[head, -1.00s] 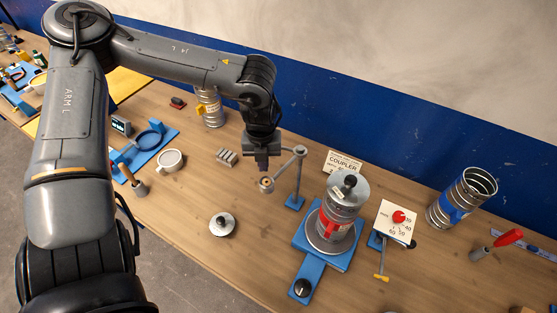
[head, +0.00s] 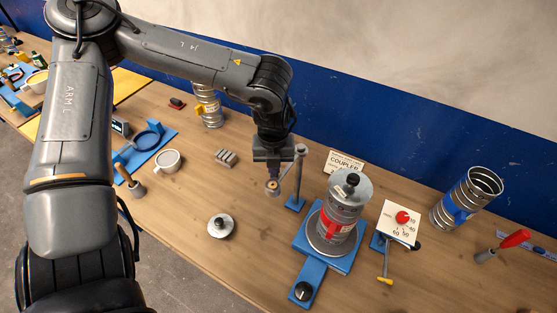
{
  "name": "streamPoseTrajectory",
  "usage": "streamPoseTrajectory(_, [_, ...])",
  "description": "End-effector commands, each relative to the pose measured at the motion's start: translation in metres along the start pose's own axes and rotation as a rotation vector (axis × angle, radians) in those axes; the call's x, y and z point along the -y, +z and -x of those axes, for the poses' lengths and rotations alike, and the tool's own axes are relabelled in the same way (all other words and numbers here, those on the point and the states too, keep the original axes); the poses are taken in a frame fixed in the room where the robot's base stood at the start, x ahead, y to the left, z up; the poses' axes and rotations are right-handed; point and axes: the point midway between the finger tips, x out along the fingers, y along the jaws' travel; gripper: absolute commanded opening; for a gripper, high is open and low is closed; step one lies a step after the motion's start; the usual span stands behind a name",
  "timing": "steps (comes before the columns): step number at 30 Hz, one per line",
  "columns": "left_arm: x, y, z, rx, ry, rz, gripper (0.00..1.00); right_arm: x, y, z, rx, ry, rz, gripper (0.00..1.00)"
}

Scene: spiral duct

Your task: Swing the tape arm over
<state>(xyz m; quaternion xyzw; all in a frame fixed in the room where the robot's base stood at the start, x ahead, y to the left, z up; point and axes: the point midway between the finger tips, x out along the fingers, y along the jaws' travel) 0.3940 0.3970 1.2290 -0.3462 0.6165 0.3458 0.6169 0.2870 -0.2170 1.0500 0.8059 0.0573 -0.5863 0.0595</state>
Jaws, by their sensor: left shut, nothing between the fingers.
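The tape arm (head: 285,175) is a grey link on an upright post with a blue base (head: 295,203). Its free end carries a small round roller with an orange-brown centre (head: 272,187). My left gripper (head: 274,173) points down right at that free end, with its fingers shut and nothing held between them. I cannot tell whether the fingertips touch it. To the right, a grey metal duct with a red patch (head: 337,222) stands upright on a round turntable on a blue base (head: 312,255), with a lidded top and black knob. My right gripper is not in view.
A coupler sign (head: 346,162) stands behind the duct. A dial board with a red knob (head: 401,220) and another duct (head: 466,197) are to the right. A loose round lid (head: 222,226) and grey blocks (head: 226,157) lie left.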

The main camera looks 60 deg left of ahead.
Motion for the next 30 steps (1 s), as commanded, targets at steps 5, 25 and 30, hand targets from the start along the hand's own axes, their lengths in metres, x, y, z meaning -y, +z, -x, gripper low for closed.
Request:
streamPoseTrajectory(5, [0.006, -0.005, -0.001, 0.001, 0.001, -0.003, 0.0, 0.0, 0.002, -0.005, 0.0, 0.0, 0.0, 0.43])
streamPoseTrajectory(25, [0.02, -0.017, 0.0, 0.0, 0.0, -0.001, 0.0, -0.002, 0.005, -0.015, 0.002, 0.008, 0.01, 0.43])
streamPoseTrajectory(30, [0.02, -0.017, 0.0, 0.0, 0.0, 0.0, 0.0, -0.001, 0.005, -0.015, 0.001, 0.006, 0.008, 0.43])
